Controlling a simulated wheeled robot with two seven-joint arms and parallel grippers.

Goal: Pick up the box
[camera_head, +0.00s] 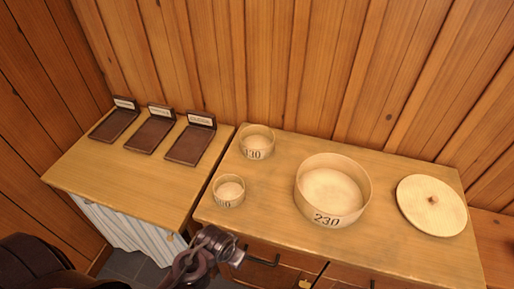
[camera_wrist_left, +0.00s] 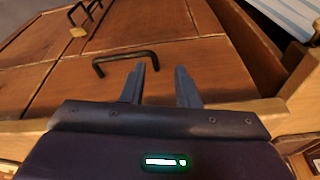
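Several round, open wooden boxes stand on the right-hand cabinet top in the head view. The large box marked 230 (camera_head: 333,190) is in the middle. A smaller box marked 130 (camera_head: 257,142) is at the back left, and the smallest box (camera_head: 229,190), its number hard to read, is at the front left. My left gripper (camera_head: 236,255) is low at the cabinet's front edge, apart from the boxes. In the left wrist view its fingers (camera_wrist_left: 160,85) are spread with nothing between them. My right gripper is not in view.
A round wooden lid with a knob (camera_head: 432,205) lies at the right. Several dark trays with labels (camera_head: 191,144) stand on the left-hand top. Drawer handles (camera_wrist_left: 125,58) jut from the cabinet front near my left gripper. The front middle of the cabinet top is clear.

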